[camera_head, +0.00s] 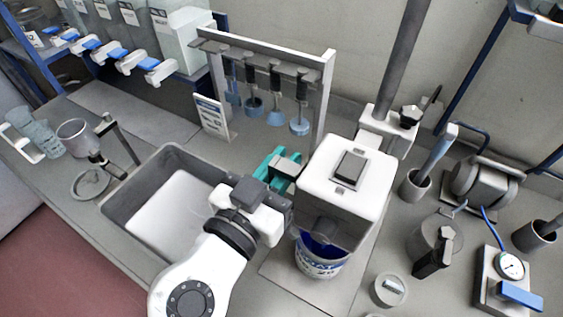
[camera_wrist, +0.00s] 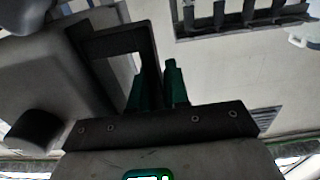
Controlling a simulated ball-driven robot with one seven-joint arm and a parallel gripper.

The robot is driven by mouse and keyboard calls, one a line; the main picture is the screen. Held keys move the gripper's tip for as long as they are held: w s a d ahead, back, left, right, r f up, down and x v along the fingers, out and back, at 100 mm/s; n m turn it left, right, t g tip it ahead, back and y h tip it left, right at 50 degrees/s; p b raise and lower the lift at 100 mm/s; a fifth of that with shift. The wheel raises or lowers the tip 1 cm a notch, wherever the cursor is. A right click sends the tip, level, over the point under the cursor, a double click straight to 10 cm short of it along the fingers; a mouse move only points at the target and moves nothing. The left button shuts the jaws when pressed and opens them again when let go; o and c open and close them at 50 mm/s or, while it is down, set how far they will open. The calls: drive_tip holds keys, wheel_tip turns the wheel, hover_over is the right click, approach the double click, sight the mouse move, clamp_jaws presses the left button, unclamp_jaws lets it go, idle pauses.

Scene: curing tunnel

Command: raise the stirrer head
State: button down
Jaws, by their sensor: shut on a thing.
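The stirrer head (camera_head: 346,170) is a white box with a dark panel on top, set before a grey post (camera_head: 402,55). It sits low over a white and blue bucket (camera_head: 320,264), whose mouth it partly hides. My gripper (camera_head: 284,166), with teal fingers, is at the left side of the head. In the wrist view, the teal fingers (camera_wrist: 158,88) are closed around one bar of a dark loop handle (camera_wrist: 118,42). The handle stands out from a grey body at the left, which looks like the head's side. In the head view the grip itself is mostly hidden.
A rack (camera_head: 262,52) with hanging stirring tools stands behind my gripper. A grey tub (camera_head: 128,190) is at the left under my arm.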

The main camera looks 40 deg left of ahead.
wheel_tip(320, 180, up, 14)
drive_tip(key=p, duration=0.5)
drive_tip(key=c, duration=1.2)
unclamp_jaws()
drive_tip(key=b+v, duration=0.3)
drive_tip(key=v, duration=0.8)
drive_tip(key=shift+f, duration=0.25)
drive_tip(key=shift+a, duration=0.15)
